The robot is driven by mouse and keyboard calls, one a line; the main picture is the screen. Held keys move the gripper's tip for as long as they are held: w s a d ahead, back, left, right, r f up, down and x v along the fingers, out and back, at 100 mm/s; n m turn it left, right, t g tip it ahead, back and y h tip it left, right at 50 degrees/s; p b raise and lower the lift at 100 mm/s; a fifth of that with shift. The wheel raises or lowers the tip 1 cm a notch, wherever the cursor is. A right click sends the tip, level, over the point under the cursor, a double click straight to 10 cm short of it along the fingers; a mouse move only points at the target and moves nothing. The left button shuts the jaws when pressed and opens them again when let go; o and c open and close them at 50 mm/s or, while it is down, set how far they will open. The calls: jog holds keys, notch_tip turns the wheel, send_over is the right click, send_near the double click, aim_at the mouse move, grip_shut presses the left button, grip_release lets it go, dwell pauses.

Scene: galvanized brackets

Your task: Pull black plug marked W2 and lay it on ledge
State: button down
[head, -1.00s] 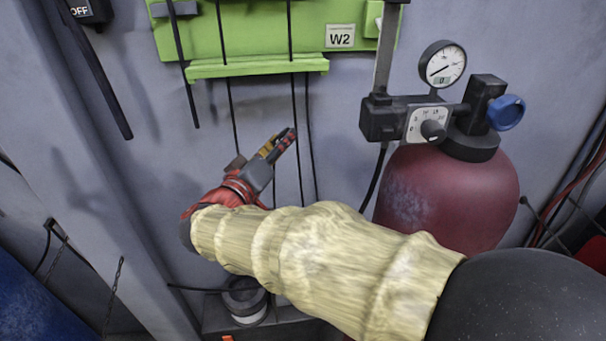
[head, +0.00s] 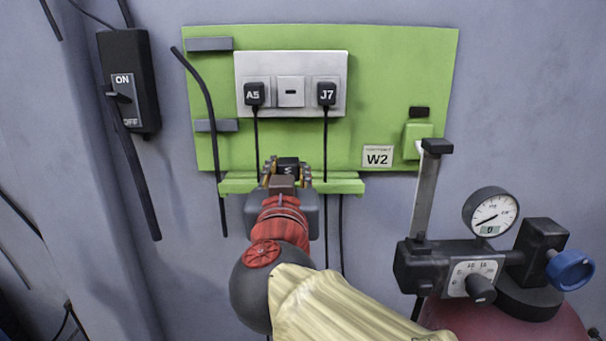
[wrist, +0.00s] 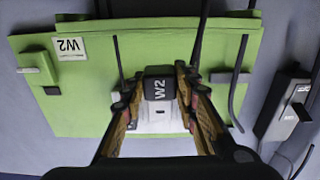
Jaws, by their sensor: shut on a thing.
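The black plug marked W2 (wrist: 160,88) is between the fingers of my gripper (wrist: 158,98) in the wrist view, its mark facing the camera. In the head view my gripper (head: 287,180) is shut on this plug (head: 288,162), at the height of the green ledge (head: 344,187) under the panel. I cannot tell whether the plug touches the ledge. The white socket plate (head: 292,65) above has plugs A5 (head: 254,94) and J7 (head: 327,94) in its outer places. Its middle place holds no plug. My gripper hides the ledge's middle.
A W2 label (head: 377,157) is on the green panel (head: 400,80). A black switch box (head: 129,80) is at left. A gauge (head: 490,213) and a regulator with a blue knob (head: 570,270) stand at lower right. Cords hang below the ledge.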

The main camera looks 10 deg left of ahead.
jog(key=shift+w+d, duration=0.15)
jog(key=shift+w, duration=0.1)
jog(key=shift+w+a+f+p, duration=0.1)
jog(key=shift+w+a+p, duration=0.2)
jog(key=shift+w+p, duration=0.25)
jog(key=shift+w+f+p, duration=0.1)
jog(key=shift+w+p, duration=0.25)
jog(key=shift+w, duration=0.35)
jog(key=shift+f+p+x, duration=0.15)
jog(key=shift+p+x, duration=0.95)
jog(key=shift+x, duration=0.55)
jog(key=shift+f+p+x, duration=0.15)
jog(key=shift+p+x, duration=0.95)
jog(key=shift+x, duration=0.55)
jog(key=shift+w+a+f+b, duration=0.15)
jog(key=shift+f+b, duration=0.3)
jog(key=shift+b, duration=0.2)
jog(key=shift+f+b, duration=0.35)
jog(key=shift+b, duration=0.4)
jog(key=c, duration=1.4)
grip_release()
